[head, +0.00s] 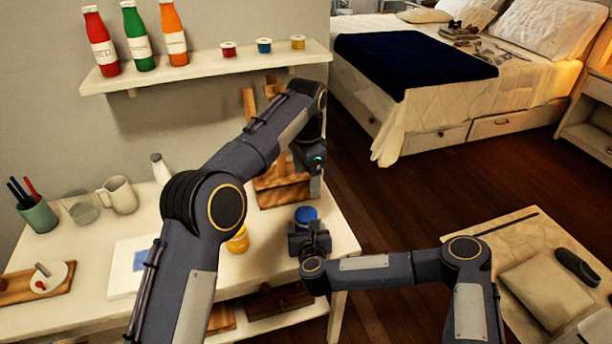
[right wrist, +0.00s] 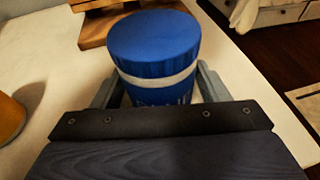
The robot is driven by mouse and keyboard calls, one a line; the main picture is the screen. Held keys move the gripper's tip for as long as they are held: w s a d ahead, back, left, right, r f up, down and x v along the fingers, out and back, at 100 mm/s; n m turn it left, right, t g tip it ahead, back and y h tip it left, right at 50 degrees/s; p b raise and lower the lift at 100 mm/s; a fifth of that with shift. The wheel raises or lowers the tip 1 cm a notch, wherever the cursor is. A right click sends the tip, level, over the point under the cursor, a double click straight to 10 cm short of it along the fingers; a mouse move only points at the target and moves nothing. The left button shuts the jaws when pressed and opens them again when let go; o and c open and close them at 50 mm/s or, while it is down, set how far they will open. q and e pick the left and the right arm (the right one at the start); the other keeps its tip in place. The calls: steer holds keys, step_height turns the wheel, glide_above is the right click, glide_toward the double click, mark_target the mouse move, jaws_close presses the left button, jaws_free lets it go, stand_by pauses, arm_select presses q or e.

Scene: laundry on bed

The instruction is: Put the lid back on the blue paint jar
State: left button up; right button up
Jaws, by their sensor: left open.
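The blue paint jar (head: 306,216) stands near the right end of the white table. In the right wrist view the jar (right wrist: 155,75) is upright, with a smooth blue top above a pale band and blue below. A blue lid-like cap appears to sit on it. My right gripper (head: 308,238) has a finger on each side of the jar, close against it, and looks shut on it. My left gripper (head: 316,186) is open just above the jar, apart from it, with nothing seen between its fingers.
A yellow jar (head: 238,240) stands left of the blue jar, partly behind my left arm. A wooden easel (head: 275,190) stands behind it. A white mug (head: 118,195), a pen cup (head: 38,217) and a wooden board (head: 35,284) are at left. A shelf (head: 200,68) hangs above.

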steer(key=shift+o, duration=1.1)
steer(key=v, duration=0.7)
steer(key=shift+s+r+b, duration=0.1)
steer(key=shift+s+b, duration=0.25)
steer(key=shift+s, duration=0.05)
